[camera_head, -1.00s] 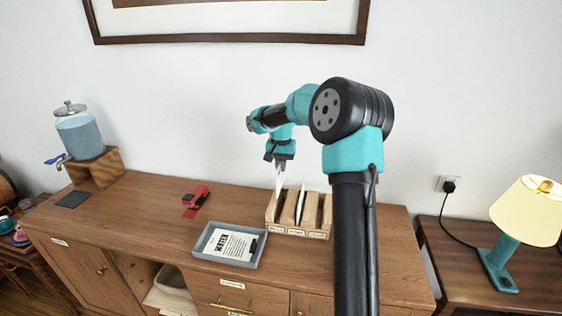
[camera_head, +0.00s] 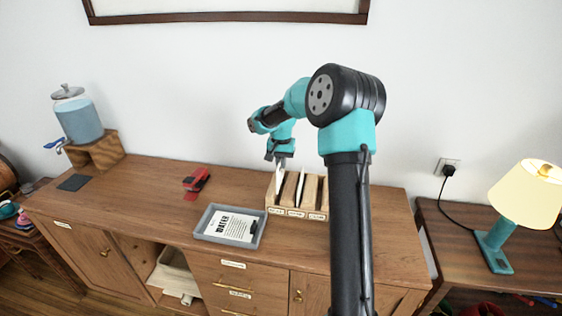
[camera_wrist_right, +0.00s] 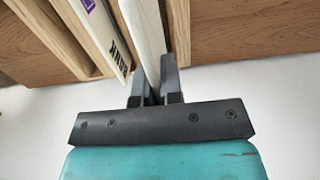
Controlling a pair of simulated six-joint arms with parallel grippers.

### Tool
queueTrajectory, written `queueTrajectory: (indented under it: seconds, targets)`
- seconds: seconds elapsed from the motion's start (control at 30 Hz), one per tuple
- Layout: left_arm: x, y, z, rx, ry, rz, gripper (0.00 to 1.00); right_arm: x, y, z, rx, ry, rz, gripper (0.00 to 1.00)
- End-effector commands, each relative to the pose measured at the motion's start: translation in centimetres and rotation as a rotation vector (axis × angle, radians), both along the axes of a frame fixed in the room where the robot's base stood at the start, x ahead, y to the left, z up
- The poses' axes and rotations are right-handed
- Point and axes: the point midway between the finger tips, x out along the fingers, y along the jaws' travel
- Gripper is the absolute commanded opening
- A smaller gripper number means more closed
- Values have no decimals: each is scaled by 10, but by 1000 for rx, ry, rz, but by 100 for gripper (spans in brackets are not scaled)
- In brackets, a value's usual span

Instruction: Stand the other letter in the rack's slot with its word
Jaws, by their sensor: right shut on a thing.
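My right gripper (camera_head: 281,158) is above the left part of the wooden rack (camera_head: 297,213) and is shut on a white letter (camera_head: 280,180). The letter stands nearly upright, with its lower part down in the rack's left slot. In the right wrist view the held letter (camera_wrist_right: 143,30) shows edge-on between the fingers. Another letter (camera_head: 300,186) stands in the middle slot; its dark printed word shows in the right wrist view (camera_wrist_right: 118,55) and looks like BANK. The right slot looks empty. The slot labels are too small to read. My left gripper is out of view.
A grey tray (camera_head: 204,221) with a printed sheet (camera_head: 230,225) and a dark item lies left of the rack. A red stapler-like object (camera_head: 196,180) is behind it. A glass dispenser (camera_head: 79,118) stands far left. A lamp (camera_head: 529,195) is on the right table.

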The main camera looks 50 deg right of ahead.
Motion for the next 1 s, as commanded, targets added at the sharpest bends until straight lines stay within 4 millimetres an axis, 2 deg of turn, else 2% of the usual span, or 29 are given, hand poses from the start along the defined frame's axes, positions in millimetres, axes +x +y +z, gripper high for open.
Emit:
queueTrajectory:
  seconds: [0.57, 1.0]
  targets:
    - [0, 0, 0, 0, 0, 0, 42, 0, 1, 0, 0, 0, 1, 0]
    - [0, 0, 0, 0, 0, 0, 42, -1, 1, -10, 0, 1, 0, 0]
